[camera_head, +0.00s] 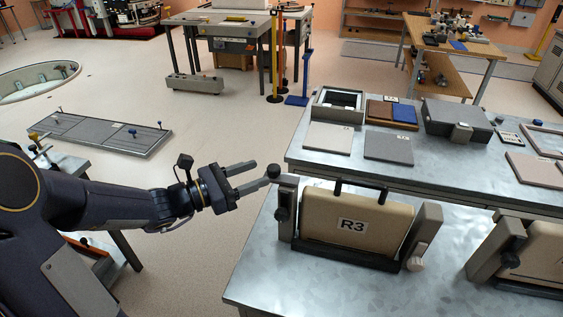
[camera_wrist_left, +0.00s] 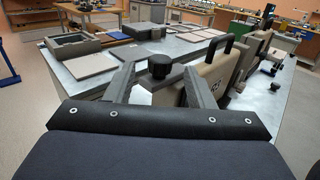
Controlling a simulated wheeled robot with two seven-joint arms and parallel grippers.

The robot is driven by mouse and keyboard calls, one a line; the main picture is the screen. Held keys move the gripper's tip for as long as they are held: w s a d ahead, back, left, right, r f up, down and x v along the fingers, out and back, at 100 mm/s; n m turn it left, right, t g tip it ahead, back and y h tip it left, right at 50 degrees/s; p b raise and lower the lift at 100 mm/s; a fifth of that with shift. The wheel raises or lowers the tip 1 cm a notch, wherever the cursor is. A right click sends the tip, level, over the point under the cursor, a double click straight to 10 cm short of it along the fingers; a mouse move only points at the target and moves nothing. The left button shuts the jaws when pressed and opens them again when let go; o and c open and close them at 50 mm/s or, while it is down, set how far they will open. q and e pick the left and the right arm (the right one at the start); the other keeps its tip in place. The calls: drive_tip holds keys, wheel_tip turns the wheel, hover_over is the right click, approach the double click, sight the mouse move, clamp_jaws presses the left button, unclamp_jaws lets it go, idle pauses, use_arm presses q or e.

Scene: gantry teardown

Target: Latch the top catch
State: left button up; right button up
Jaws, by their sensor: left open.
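A tan case marked R3 (camera_head: 345,225) stands upright in a grey holder on the metal bench, between two posts. A dark round knob (camera_head: 273,171) sticks out at the top of the left post (camera_head: 287,200); it seems to belong to the top catch. My left gripper (camera_head: 262,173) is open, with its fingers pointing right toward this knob. In the left wrist view the black knob (camera_wrist_left: 160,66) shows between the two finger ends, and the case (camera_wrist_left: 212,78) lies just beyond. I cannot tell whether the fingers touch the knob. My right gripper is not in view.
A second black knob (camera_head: 282,214) sits lower on the left post, and a pale knob (camera_head: 415,263) on the right post. A second holder with a case (camera_head: 530,255) stands at right. A raised shelf (camera_head: 450,180) with panels and boxes runs behind.

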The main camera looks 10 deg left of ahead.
sight(268, 170)
use_arm(q)
drive_tip(key=x, duration=0.6)
drive_tip(key=shift+p, duration=0.3)
drive_tip(key=shift+s, duration=0.1)
clamp_jaws()
